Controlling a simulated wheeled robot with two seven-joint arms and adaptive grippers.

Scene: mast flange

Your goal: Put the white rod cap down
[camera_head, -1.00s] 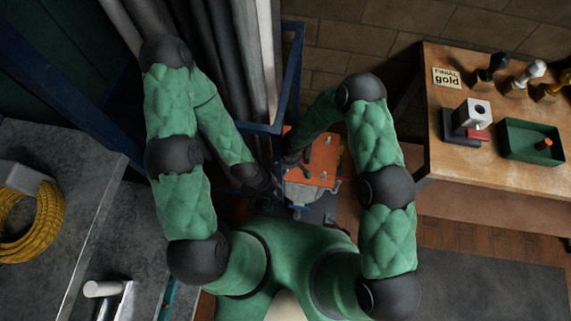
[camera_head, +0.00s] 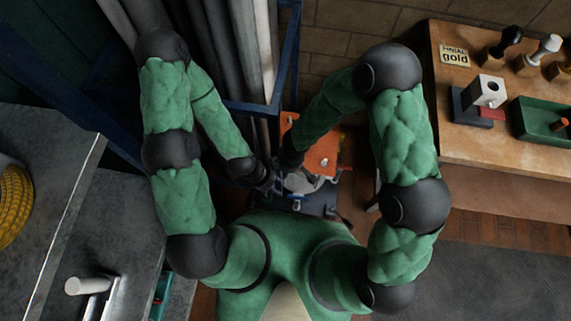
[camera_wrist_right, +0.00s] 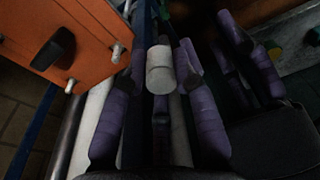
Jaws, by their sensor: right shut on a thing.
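The white rod cap (camera_wrist_right: 160,70) is a short pale cylinder in the right wrist view, held between the purple fingers of my right gripper (camera_wrist_right: 160,82). In the head view my right gripper (camera_head: 290,162) is dark and small beside an orange panel (camera_head: 316,152), and the cap cannot be made out there. The panel also shows in the right wrist view (camera_wrist_right: 68,38), apart from the cap. My left gripper (camera_head: 270,182) is low in the middle, close to the right one. Its finger opening is not clear.
A blue frame (camera_head: 290,55) with grey poles stands beside my arms. A wooden table (camera_head: 475,140) at right carries a green tray (camera_head: 540,122), a block with a hole (camera_head: 488,90) and several finials. A grey bench (camera_head: 75,215) lies at left.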

